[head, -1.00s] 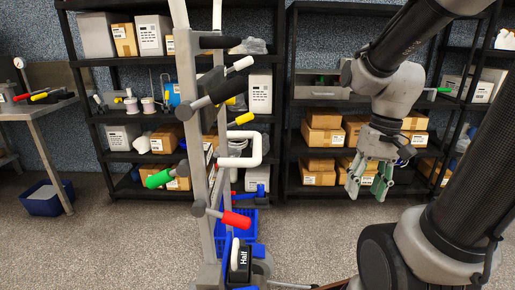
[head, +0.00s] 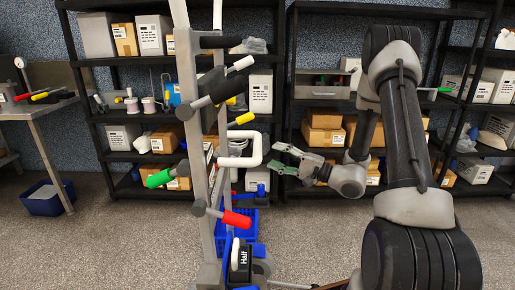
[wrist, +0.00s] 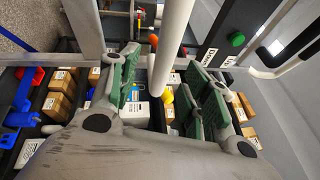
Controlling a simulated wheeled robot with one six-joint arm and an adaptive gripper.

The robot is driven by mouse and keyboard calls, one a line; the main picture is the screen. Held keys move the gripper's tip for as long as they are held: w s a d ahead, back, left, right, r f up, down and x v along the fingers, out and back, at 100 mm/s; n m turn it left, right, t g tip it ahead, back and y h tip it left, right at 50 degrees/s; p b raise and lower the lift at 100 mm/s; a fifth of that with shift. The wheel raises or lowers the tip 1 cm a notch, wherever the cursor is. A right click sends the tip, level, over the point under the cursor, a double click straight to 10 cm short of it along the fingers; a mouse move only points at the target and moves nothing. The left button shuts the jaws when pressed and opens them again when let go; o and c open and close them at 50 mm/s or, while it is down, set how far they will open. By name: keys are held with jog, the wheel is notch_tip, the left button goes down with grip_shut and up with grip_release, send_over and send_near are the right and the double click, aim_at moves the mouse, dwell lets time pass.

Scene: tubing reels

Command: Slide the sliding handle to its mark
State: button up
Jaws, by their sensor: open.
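The white C-shaped handle (head: 257,148) is on the upright metal frame (head: 197,140), at mid height in the head view. I take it to be the sliding handle. My gripper (head: 276,157) is close to its right side, fingers pointing left towards it. In the wrist view, a white bar (wrist: 172,45) runs in line with the gap between the green finger pads of my gripper (wrist: 163,75). The pads are wide apart and do not touch the bar. I cannot make out the handle's mark.
Red (head: 237,219), green (head: 159,178) and yellow (head: 241,118) grips stick out from the frame near the white handle. A black part labelled "Half" (head: 242,258) sits low on it. Shelves (head: 330,102) with boxes stand behind. Open floor lies at the left.

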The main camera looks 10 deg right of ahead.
aim_at(257, 147)
jog(key=shift+n, duration=0.6)
jog(key=x, duration=0.8)
jog(key=shift+s+r, duration=0.1)
jog(key=shift+r, duration=0.25)
jog(key=shift+c, duration=0.5)
jog(key=shift+f, duration=0.1)
grip_shut()
